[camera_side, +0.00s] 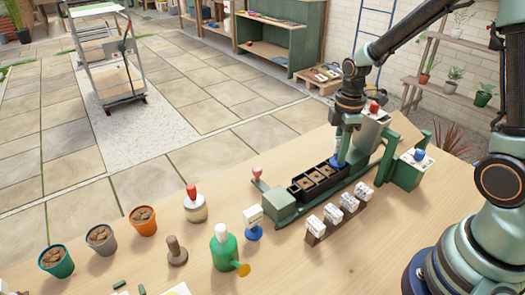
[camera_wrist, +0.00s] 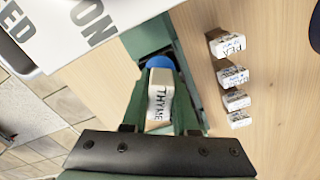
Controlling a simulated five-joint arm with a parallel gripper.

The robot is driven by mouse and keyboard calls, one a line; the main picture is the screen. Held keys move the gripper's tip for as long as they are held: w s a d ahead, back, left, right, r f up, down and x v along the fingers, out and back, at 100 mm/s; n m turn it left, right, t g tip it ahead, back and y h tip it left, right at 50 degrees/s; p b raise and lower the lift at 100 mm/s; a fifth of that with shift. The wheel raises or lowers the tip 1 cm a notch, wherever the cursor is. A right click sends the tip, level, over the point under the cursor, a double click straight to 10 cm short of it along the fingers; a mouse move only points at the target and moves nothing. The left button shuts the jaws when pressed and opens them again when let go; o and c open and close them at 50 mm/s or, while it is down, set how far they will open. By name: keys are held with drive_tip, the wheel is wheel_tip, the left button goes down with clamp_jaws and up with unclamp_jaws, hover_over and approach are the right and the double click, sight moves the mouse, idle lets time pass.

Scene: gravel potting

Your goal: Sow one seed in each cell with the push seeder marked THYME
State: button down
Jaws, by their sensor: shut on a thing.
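My gripper (camera_side: 345,128) is shut on the push seeder (camera_wrist: 159,98), a white block whose label reads THYME in the wrist view. The seeder has a blue lower end, which shows in the side view (camera_side: 340,157) below my gripper. It stands upright at the far right end of the black cell tray (camera_side: 318,181). The tray sits in a green fixture and has several cells with brown fill. Whether the blue end touches the fill cannot be told. My gripper and the seeder hide the cell beneath. No seed can be made out.
Several white labelled blocks (camera_side: 332,213) stand in a row before the tray. A white-and-blue piece (camera_side: 253,222), green bottle (camera_side: 223,250), brown wooden tool (camera_side: 176,252) and red-topped jar (camera_side: 194,206) stand left. A green box with a blue knob (camera_side: 406,168) stands right.

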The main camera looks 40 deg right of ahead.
idle(0.4)
drive_tip(key=shift+r, duration=1.5)
drive_tip(key=a, duration=0.2)
drive_tip(key=a+r, duration=0.1)
drive_tip(key=shift+a, duration=0.4)
drive_tip(key=shift+f, duration=1.4)
drive_tip(key=shift+f, duration=0.65)
drive_tip(key=shift+r, duration=0.1)
